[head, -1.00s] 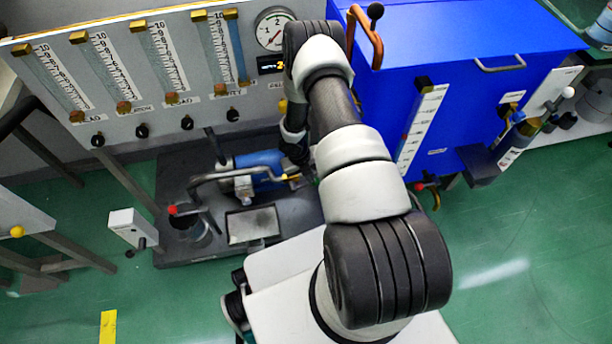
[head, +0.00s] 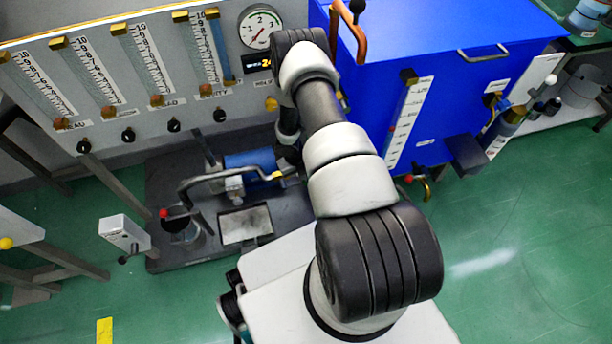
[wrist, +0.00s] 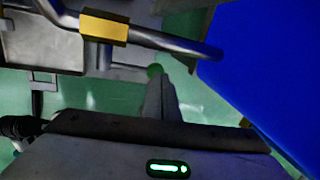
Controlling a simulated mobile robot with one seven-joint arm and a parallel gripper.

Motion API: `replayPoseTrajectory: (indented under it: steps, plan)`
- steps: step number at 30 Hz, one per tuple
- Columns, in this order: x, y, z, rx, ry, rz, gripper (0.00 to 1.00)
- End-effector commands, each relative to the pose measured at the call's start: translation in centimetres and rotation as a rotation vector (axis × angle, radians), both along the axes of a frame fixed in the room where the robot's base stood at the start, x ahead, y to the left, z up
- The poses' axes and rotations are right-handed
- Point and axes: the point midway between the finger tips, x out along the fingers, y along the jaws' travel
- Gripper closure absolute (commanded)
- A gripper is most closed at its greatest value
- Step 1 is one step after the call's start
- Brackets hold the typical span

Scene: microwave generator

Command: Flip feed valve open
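In the wrist view a metal pipe with a brass-coloured block (wrist: 104,27) crosses the top. A thin grey lever with a green tip (wrist: 155,71) lies below it; I take this to be the feed valve's handle. My gripper (wrist: 162,84) points up the wrist picture, its fingers together as one grey wedge right below the green tip. I cannot tell whether they touch it. In the head view the pipe's brass block (head: 277,175) shows beside the blue pump (head: 251,162). My arm hides the gripper and the lever there.
A blue tank (head: 440,60) stands right of my arm; its side is close at right in the wrist view. A gauge panel (head: 60,40) with several flow tubes stands at the back left. A bent pipe (head: 215,178) rises over the dark skid (head: 165,190). Green floor is open at front right.

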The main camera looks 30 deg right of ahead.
Motion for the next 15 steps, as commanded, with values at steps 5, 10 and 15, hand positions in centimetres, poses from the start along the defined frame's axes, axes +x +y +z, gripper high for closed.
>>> replayPoseTrajectory:
  steps: [5, 10, 15]
  plan:
    - [0.0, -0.1, 0.0, -0.001, 0.000, 0.000, 1.00]
    - [0.1, 0.3, 1.8, -0.001, -0.002, 0.001, 1.00]
    - [0.0, 1.0, 4.7, -0.001, -0.002, 0.001, 1.00]
